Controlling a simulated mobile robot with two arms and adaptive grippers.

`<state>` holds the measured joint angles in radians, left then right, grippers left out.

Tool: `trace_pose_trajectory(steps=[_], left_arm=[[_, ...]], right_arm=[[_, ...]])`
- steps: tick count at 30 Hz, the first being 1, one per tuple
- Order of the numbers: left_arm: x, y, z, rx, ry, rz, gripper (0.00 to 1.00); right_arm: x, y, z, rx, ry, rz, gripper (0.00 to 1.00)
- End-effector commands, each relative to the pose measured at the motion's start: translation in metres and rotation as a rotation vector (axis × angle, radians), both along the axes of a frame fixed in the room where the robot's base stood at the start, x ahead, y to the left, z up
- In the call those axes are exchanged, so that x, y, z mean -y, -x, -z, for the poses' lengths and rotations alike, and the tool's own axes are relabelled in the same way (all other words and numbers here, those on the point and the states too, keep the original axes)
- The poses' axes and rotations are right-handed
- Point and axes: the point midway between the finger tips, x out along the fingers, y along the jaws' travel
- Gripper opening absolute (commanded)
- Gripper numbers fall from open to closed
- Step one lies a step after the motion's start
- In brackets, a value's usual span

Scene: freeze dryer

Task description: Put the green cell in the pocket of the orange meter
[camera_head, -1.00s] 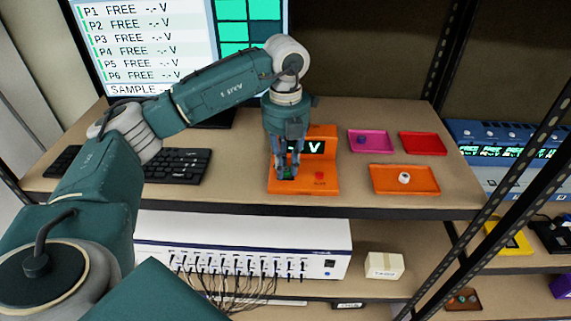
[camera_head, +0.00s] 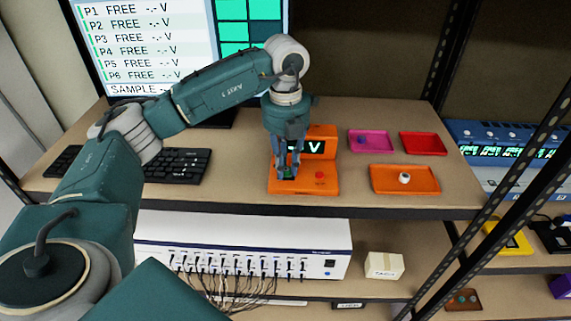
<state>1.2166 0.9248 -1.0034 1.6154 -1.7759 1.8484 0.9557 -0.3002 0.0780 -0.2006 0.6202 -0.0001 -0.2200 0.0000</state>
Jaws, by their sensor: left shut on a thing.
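My left gripper (camera_head: 287,173) points straight down over the left part of the meter's base. It is shut on the green cell (camera_head: 287,171), of which only a small bit shows between the fingertips. The fingers hide the pocket, so I cannot tell how deep the cell sits in it. My right gripper is not in view.
A magenta tray (camera_head: 386,150) with a blue cell, a red tray (camera_head: 440,143) and an orange tray (camera_head: 434,187) with a white cell lie right of the meter. A keyboard (camera_head: 178,165) and a monitor (camera_head: 150,45) stand left and behind. A rack post crosses at right.

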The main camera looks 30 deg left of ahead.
Motion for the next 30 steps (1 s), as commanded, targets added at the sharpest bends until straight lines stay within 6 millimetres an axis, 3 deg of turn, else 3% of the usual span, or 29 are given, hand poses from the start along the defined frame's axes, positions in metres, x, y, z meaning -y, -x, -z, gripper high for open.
trace_pose_trajectory(steps=[1,20,21,24,30], left_arm=[[0.0035,0.0052,0.0109,-0.023,0.002,0.007,0.01],[0.0034,0.0049,0.0078,-0.023,0.002,0.007,0.01],[0.0034,0.0049,0.0078,-0.023,0.002,0.008,0.25],[0.0034,0.0049,0.0077,-0.023,0.002,0.007,0.41],[0.003,0.0048,0.0075,-0.023,0.001,0.007,0.41]], right_arm=[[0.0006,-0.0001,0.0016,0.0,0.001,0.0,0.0],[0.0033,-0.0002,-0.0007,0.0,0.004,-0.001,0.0],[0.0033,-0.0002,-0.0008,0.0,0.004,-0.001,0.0],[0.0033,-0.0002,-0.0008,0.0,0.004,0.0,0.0],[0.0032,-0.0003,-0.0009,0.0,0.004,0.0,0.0]])
